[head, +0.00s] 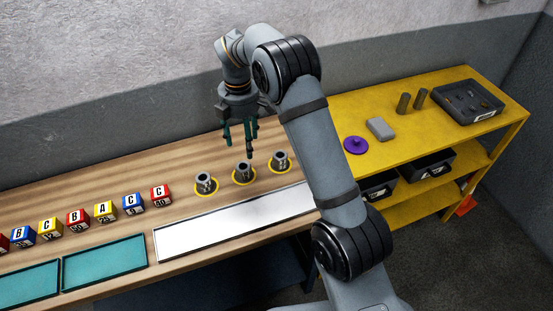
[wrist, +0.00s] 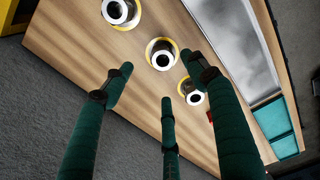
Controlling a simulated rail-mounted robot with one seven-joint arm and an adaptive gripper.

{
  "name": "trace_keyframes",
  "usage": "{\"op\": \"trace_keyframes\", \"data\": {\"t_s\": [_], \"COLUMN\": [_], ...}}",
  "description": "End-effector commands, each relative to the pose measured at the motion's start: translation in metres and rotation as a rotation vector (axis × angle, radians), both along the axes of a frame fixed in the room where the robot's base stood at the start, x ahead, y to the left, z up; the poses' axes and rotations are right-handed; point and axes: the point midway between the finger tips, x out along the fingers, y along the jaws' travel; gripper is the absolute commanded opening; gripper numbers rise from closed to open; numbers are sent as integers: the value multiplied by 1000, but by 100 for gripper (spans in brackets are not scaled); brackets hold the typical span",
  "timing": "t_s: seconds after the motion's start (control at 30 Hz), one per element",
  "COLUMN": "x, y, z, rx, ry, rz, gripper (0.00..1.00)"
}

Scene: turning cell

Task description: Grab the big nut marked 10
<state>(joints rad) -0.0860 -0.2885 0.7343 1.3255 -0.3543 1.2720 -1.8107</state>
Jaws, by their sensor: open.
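Three grey hollow nuts stand upright in a row on the wooden bench, each on a yellow ring: a left nut (head: 204,184), a middle nut (head: 243,173) and a right nut (head: 281,161). Dark marks show on their sides, but I cannot read which is 10. My gripper (head: 240,146) is open and empty, fingers down, above and behind the middle nut. In the wrist view, the right nut (wrist: 118,12) is cut by the top edge, the middle nut (wrist: 162,60) lies ahead between the green fingers, and the left nut (wrist: 193,96) is partly hidden by a finger.
A white plate (head: 235,223) lies in front of the nuts. Lettered cubes (head: 105,211) stand in a row at left, behind teal trays (head: 104,261). At right, a yellow shelf (head: 410,125) bears a purple knobbed disc (head: 355,145), a grey block (head: 380,129) and a dark tray (head: 442,103).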

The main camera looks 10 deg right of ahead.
Motion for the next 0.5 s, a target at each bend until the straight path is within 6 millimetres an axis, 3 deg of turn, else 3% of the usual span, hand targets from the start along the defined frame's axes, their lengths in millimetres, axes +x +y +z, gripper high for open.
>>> {"op": "trace_keyframes", "data": {"t_s": [0.2, 0.5], "x": [-2, -1], "y": [3, 3], "z": [-32, -58], "rx": [-3, -2], "ry": [6, 6], "rz": [6, 2], "gripper": [58, 58]}}
